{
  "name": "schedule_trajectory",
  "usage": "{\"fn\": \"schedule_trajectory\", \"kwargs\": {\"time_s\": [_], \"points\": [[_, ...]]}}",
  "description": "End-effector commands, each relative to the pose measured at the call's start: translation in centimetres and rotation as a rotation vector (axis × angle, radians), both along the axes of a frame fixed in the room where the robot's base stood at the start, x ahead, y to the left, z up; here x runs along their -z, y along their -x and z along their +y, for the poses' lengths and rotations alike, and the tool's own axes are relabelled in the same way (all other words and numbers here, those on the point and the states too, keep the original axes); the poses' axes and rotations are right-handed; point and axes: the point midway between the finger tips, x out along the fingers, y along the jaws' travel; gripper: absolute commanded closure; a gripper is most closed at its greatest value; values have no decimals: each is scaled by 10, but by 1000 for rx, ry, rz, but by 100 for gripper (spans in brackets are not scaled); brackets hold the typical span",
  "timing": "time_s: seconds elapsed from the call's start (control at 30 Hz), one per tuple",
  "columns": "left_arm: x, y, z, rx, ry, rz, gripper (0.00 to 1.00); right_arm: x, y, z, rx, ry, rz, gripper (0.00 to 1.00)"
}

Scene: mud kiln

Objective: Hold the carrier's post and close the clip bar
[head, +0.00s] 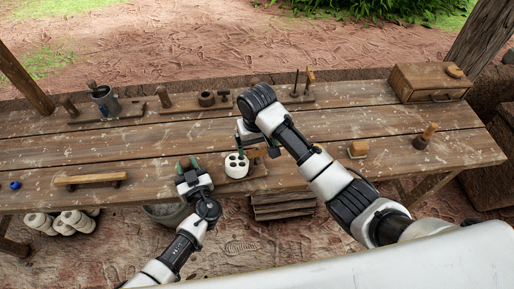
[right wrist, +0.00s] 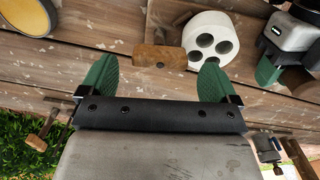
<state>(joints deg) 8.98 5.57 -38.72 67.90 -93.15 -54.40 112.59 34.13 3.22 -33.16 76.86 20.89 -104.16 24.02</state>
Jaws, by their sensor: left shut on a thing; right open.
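A white round piece (head: 236,165) with several dark holes in its face sits near the front edge of the bench. It also shows in the right wrist view (right wrist: 210,38). A small brown wooden block (right wrist: 160,57) lies beside it, ahead of and between my right fingers. My right gripper (right wrist: 157,76) is open, with nothing between its green fingers. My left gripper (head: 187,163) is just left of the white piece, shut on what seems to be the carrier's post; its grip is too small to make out. I cannot tell the clip bar's position for certain.
Along the back of the bench (head: 60,150) stand a metal cup (head: 105,100) and several wooden tools. A wooden box (head: 430,83) is at the back right. A wooden-handled tool (head: 425,136) and a small block (head: 357,149) lie right. A wooden bar (head: 90,179) lies front left.

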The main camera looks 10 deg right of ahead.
Motion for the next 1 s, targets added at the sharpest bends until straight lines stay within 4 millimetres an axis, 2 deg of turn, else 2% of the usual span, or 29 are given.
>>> {"fn": "schedule_trajectory", "kwargs": {"time_s": [0.1,0.3,0.53,1.0], "points": [[1,0,0,-1,-1,1,97,-30,-1,0,-1,-3,-6,8],[1,0,0,-1,-1,1,97,-74,-2,-1,0,0,-7,8],[1,0,0,-1,0,1,97,-89,-1,-1,-1,1,-5,8],[0,0,0,0,0,1,97,-93,-1,0,0,0,-2,8]]}}
